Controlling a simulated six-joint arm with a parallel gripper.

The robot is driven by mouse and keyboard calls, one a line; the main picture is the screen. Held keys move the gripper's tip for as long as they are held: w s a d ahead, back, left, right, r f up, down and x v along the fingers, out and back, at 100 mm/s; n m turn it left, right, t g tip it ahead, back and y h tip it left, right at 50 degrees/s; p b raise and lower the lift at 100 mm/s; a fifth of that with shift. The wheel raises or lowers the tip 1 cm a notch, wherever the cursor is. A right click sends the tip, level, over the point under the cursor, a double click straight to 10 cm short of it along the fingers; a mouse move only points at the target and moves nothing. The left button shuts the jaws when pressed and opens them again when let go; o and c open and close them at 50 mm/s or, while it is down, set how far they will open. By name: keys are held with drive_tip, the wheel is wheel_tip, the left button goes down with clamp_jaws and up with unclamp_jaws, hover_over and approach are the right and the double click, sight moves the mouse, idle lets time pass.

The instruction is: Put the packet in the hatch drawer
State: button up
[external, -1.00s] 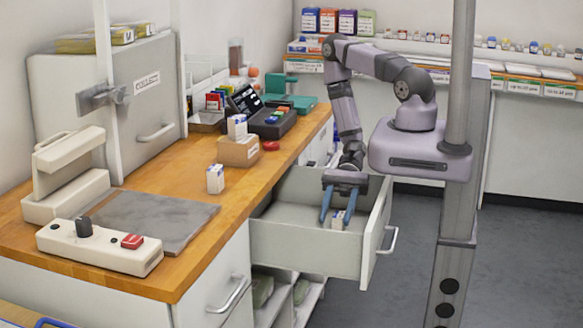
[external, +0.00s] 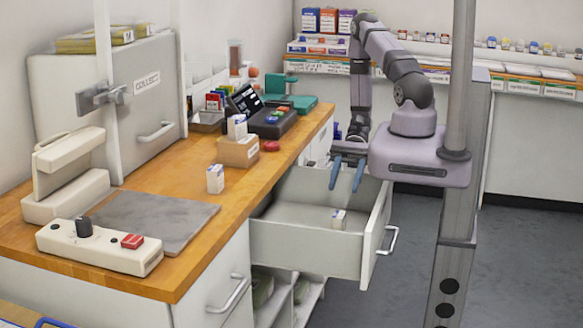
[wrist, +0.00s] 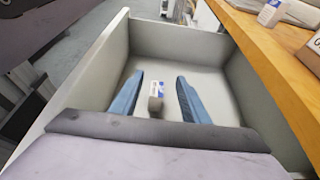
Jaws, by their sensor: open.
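A small white packet with blue marking (external: 338,219) rests on the floor of the open drawer (external: 306,246) under the wooden counter. Nothing hides the packet.
A similar packet (external: 215,179) stands on the counter (external: 196,240); another (external: 237,127) stands on a cardboard box (external: 238,152). The hatch labelled COLLECT (external: 105,95) is at the back left. A grey post (external: 460,190) stands right of the drawer.

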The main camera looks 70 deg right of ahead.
drive_tip(key=shift+v, duration=0.85)
drive_tip(key=w+r+n+h, duration=0.4)
drive_tip(key=r+n+h, duration=0.5)
drive_tip(key=n+h, duration=0.4)
drive_tip(key=n, duration=0.5)
drive_tip(key=shift+w+r, duration=0.35)
drive_tip(key=shift+r, duration=0.05)
drive_tip(key=shift+d, duration=0.1)
